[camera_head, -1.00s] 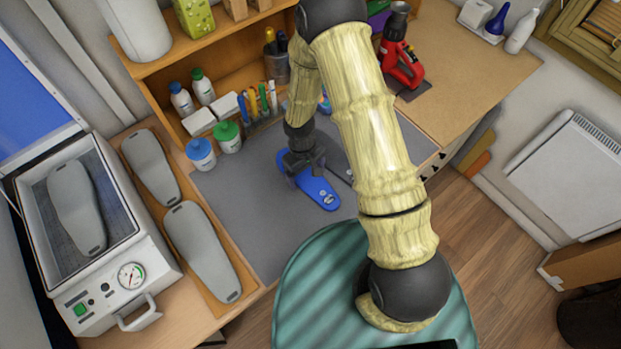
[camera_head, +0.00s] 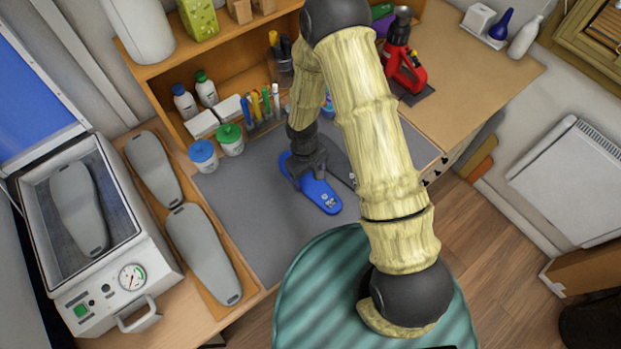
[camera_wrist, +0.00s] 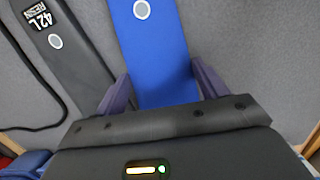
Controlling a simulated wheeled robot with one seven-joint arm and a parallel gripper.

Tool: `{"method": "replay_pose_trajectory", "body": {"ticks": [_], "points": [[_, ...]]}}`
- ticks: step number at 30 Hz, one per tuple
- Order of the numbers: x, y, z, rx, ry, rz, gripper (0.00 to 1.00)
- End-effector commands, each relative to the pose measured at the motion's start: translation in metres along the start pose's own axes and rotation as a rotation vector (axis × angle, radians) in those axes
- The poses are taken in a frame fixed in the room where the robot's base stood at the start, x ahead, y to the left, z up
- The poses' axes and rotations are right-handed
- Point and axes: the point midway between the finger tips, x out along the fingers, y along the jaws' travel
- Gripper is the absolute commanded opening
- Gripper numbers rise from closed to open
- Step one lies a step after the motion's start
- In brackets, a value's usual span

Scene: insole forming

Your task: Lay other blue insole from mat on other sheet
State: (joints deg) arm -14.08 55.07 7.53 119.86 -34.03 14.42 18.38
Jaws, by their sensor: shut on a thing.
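The blue insole (camera_head: 323,197) lies along the grey mat (camera_head: 250,225), its near end showing a small light mark. My gripper (camera_head: 308,172) is over its middle, and the arm comes down from above. In the wrist view my gripper (camera_wrist: 163,92) has a purple finger on each side of the blue insole (camera_wrist: 155,45), shut on it. Whether the insole is clear of the mat I cannot tell. Grey insole-shaped sheets lie at the left: an upper one (camera_head: 153,168) and a lower one (camera_head: 203,252) on the wooden top, and one (camera_head: 78,208) in the press.
A dark grey piece labelled 42L (camera_wrist: 65,50) lies beside the blue insole. The press (camera_head: 125,275) has its blue-lined lid raised. Lidded jars (camera_head: 204,155), bottles and pens stand behind the mat. A red tool (camera_head: 404,70) stands at the right. The mat's front left is clear.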

Motion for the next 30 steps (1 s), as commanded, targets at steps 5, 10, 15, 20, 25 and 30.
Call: {"method": "replay_pose_trajectory", "body": {"ticks": [5,10,15,20,25,30], "points": [[-0.011,0.0,0.0,0.001,0.003,0.0,0.47],[-0.034,0.001,0.003,0.002,0.005,0.0,0.47],[-0.064,0.001,0.006,0.002,0.006,0.001,0.47],[-0.087,0.001,0.009,0.002,0.005,0.001,0.47],[-0.098,0.0,0.012,0.001,0.001,0.0,0.47],[-0.099,0.0,0.012,0.0,-0.001,-0.001,0.47]]}}
